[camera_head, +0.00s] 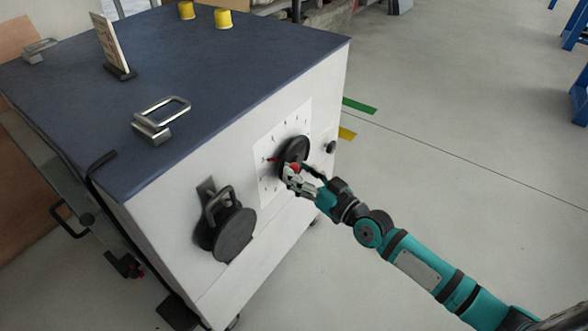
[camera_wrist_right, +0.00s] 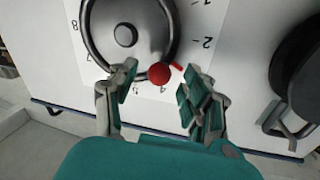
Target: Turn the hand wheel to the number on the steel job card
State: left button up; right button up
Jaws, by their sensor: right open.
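The hand wheel (camera_head: 294,150) is a dark round wheel on a white numbered dial plate (camera_head: 265,189) on the cabinet's front. In the right wrist view the grey wheel (camera_wrist_right: 100,40) carries a red knob (camera_wrist_right: 159,74) at its lower rim. A small red mark (camera_wrist_right: 177,66) shows beside the knob, between the 2 and the 4. My right gripper (camera_wrist_right: 160,80) is open, its fingers on either side of the red knob; contact cannot be told. It also shows at the wheel in the head view (camera_head: 289,177). A card (camera_head: 109,42) stands upright on the cabinet top; its writing is unreadable.
The cabinet's dark blue top (camera_head: 215,75) carries a metal handle (camera_head: 160,121) and yellow caps (camera_head: 224,18). A round black piece with a shackle (camera_head: 232,233) is on the front, left of the dial. A small black knob (camera_head: 331,147) is right of it. Open floor lies right.

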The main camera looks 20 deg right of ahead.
jog(key=shift+x, duration=1.25)
grip_shut()
